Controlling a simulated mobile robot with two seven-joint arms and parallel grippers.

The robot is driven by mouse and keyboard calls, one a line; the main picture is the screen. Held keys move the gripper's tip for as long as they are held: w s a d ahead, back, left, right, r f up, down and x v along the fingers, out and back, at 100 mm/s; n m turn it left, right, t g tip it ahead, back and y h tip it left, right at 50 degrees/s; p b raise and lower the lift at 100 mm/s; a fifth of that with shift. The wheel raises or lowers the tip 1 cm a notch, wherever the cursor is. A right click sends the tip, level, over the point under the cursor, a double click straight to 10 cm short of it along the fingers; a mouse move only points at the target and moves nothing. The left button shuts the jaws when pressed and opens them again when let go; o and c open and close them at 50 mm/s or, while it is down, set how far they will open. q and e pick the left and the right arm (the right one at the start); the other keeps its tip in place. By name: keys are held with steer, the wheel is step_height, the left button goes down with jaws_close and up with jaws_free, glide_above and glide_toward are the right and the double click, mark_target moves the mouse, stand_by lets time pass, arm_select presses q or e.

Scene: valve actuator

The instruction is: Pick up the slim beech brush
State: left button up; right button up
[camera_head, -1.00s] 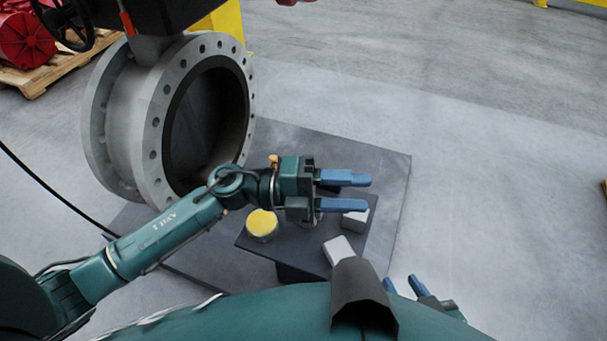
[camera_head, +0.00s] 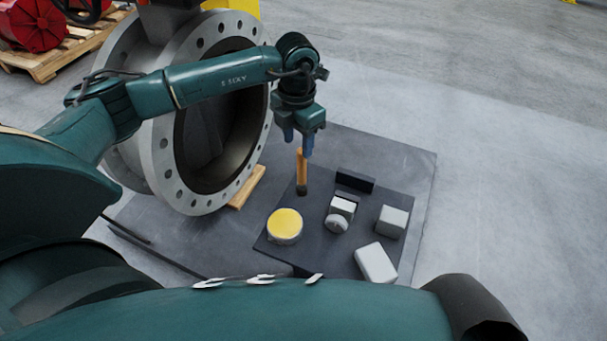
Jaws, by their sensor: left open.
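The slim beech brush (camera_head: 301,168) is a light wooden stick with a dark lower end. It shows near the far left edge of the dark tabletop (camera_head: 318,250), and looks roughly upright in the head view. My left gripper (camera_head: 298,146) points down with its blue fingers apart, right at the brush's upper end. I cannot tell whether the brush's top is between the fingertips or just beyond them. My right gripper is out of view.
A yellow-topped round tin (camera_head: 285,224), a grey item with a round part (camera_head: 340,212), two pale blocks (camera_head: 392,221) (camera_head: 375,262) and a black block (camera_head: 355,180) are on the top. A large flanged valve (camera_head: 165,150) stands left. A wooden piece (camera_head: 247,187) lies beside it.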

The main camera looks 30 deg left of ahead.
mark_target(301, 165)
arm_select(q)
steer(key=f, duration=0.8)
steer(key=shift+d+f, duration=0.15)
steer(key=shift+d, duration=0.15)
steer(key=shift+c, duration=0.5)
jaws_close()
